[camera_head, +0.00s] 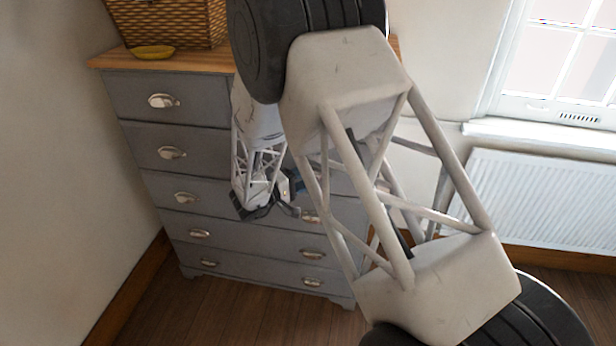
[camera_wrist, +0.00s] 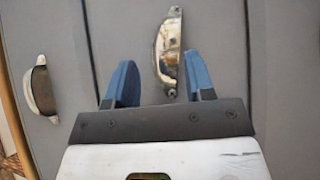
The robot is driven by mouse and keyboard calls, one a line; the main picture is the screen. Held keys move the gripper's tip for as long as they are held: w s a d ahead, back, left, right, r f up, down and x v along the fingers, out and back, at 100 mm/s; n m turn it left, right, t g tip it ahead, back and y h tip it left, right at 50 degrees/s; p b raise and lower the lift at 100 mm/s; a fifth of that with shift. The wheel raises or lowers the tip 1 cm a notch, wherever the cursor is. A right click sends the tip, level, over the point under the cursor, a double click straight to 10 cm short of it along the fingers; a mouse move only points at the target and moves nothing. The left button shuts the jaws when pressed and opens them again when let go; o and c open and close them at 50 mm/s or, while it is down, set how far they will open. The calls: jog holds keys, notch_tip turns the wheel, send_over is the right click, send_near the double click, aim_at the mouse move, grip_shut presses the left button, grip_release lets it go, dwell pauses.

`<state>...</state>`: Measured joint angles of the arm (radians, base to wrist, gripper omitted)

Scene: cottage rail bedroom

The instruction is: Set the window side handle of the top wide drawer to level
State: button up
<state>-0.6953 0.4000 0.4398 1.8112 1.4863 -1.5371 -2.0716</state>
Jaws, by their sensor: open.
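The grey dresser has cup handles on its drawers. In the wrist view a worn metal cup handle (camera_wrist: 168,45), apparently the same one, is ahead of my open gripper (camera_wrist: 160,80). Its lower end in the picture lies between the two blue fingers, nearer the right one. Its long axis is slightly turned from the drawer seams, so it looks tilted. I cannot tell whether a finger touches it.
A neighbouring cup handle (camera_wrist: 40,88) at the left of the wrist view looks parallel to its seam. A wicker basket (camera_head: 165,22) and yellow dish (camera_head: 152,52) stand on the dresser top. A radiator (camera_head: 540,205) is right, below the window. My arm hides much of the dresser's right side.

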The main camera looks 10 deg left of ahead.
jog(key=shift+v, duration=2.2)
jog(key=w+d+r+m+t+y, duration=0.1)
jog(key=w+d+r+y, duration=0.1)
jog(key=d+r+y, duration=0.55)
jog(key=w+d+r+m+y, duration=0.2)
jog(key=d+r+y, duration=0.2)
jog(key=r, duration=0.7)
jog(key=s+d+r+g+y, duration=0.1)
jog(key=s+d+r+y, duration=0.2)
jog(key=s+d+r, duration=0.15)
jog(key=s+d+m+g, duration=0.2)
jog(key=s+d, duration=0.5)
jog(key=s, duration=0.5)
jog(key=s+d+m+g+h, duration=0.1)
jog(key=s+d+g, duration=0.3)
jog(key=s+d, duration=0.4)
jog(key=s+d+r+m+g+h, duration=0.1)
jog(key=s+d+m+g, duration=0.2)
jog(key=s+d, duration=0.5)
jog(key=s+g, duration=0.1)
jog(key=s, duration=0.8)
